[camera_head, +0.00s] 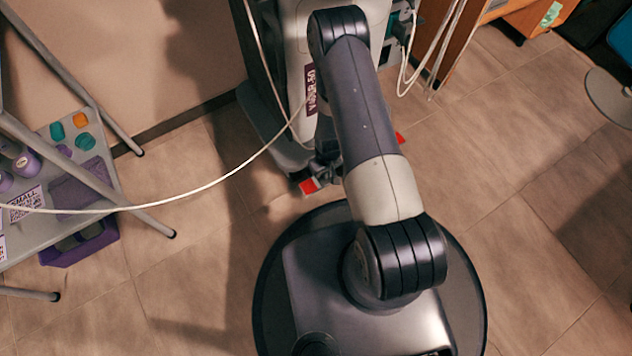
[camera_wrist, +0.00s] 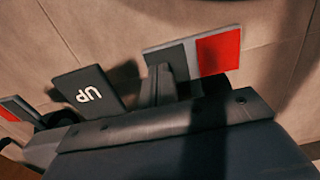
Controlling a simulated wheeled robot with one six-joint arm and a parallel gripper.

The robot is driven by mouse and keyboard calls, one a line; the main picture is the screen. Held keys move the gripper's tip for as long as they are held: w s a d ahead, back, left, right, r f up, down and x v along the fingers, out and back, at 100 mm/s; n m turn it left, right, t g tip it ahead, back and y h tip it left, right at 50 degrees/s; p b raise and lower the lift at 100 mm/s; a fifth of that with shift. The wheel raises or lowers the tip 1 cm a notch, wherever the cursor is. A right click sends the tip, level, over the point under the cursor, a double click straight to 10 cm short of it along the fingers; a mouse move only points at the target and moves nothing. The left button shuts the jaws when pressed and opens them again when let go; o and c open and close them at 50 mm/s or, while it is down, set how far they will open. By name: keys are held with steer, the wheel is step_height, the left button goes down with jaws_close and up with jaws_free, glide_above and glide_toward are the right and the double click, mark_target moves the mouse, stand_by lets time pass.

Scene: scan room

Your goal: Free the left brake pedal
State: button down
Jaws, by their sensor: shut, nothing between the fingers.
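The left brake pedal (camera_head: 309,186) shows its red end at the foot of the grey machine (camera_head: 292,105) in the head view. In the wrist view, where the "UP" lettering is upside down, a pedal with a grey part and a red part (camera_wrist: 218,54) at upper right appears to be the same one. My gripper (camera_head: 326,172) is a small dark shape beside the left pedal in the head view, shut and empty, partly hidden by my arm. Whether it touches the pedal is unclear.
A dark "UP" pedal (camera_wrist: 88,94) lies beside it, and another red-ended pedal (camera_wrist: 15,108) is at the left. A white cable (camera_head: 222,180) crosses left of my arm.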

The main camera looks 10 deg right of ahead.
steer(key=shift+r+p, duration=2.05)
steer(key=shift+r, duration=1.4)
steer(key=shift+f, duration=0.2)
step_height(320, 180, down, 7)
steer(key=b, duration=0.4)
steer(key=shift+r, duration=0.25)
steer(key=shift+r, duration=0.1)
